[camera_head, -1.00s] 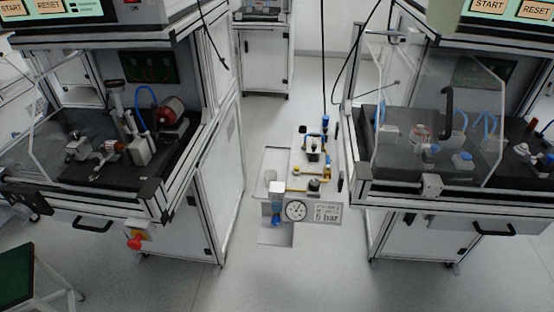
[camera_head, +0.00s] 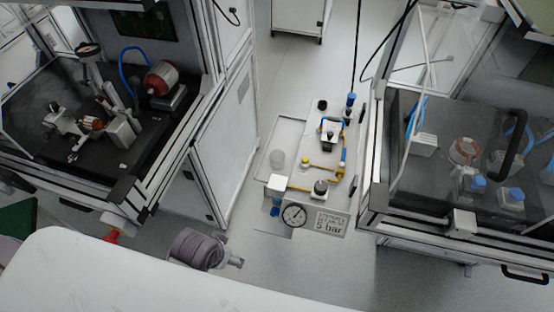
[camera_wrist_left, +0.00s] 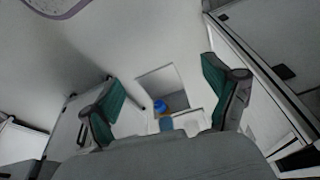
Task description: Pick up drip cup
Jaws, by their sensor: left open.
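A small translucent round cup (camera_head: 277,158), which looks like the drip cup, sits in the shallow white tray (camera_head: 290,135) at the left of the pneumatic panel. I cannot clearly make it out in the left wrist view. My left gripper (camera_wrist_left: 162,78) shows its two green-padded fingers spread wide in the left wrist view, with nothing between the pads. Beyond them are a blue round part (camera_wrist_left: 158,105) and white surfaces. My right gripper is not in view.
The panel carries yellow and blue fittings, a pressure gauge (camera_head: 293,215) and a "5 bar" sign (camera_head: 331,223). A white and blue unit (camera_head: 277,184) hangs at its front left. Framed machine cabinets stand left and right. The grey floor (camera_head: 300,265) before the panel is clear.

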